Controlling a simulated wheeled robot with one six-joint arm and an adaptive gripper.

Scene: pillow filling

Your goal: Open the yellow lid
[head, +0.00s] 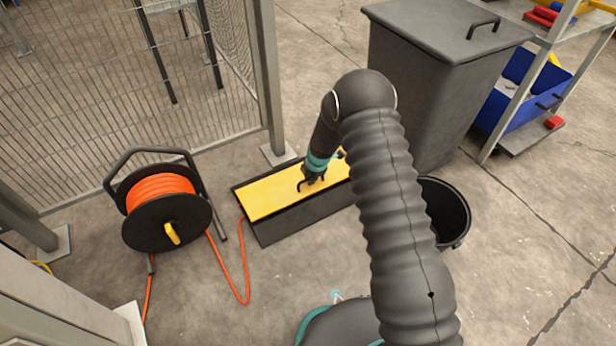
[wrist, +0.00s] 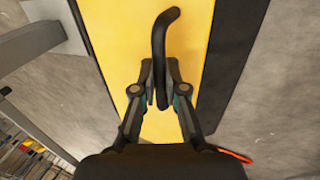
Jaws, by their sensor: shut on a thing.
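The yellow lid (head: 266,196) lies flat on top of a long dark box (head: 285,226) on the floor, and looks closed. It also fills the middle of the wrist view (wrist: 118,40). A black bar handle (wrist: 163,32) stands on the lid. My gripper (head: 312,175) is over the lid, at the handle. In the wrist view my gripper (wrist: 160,75) has its two fingers shut on the handle, one on each side. My arm hides the right end of the box in the head view.
A cable reel (head: 168,205) with orange cable stands left of the box. A round black bucket (head: 452,212) and a large grey bin (head: 435,65) are at the right. A mesh fence (head: 90,110) stands behind. Orange cable (head: 243,270) runs over the floor in front.

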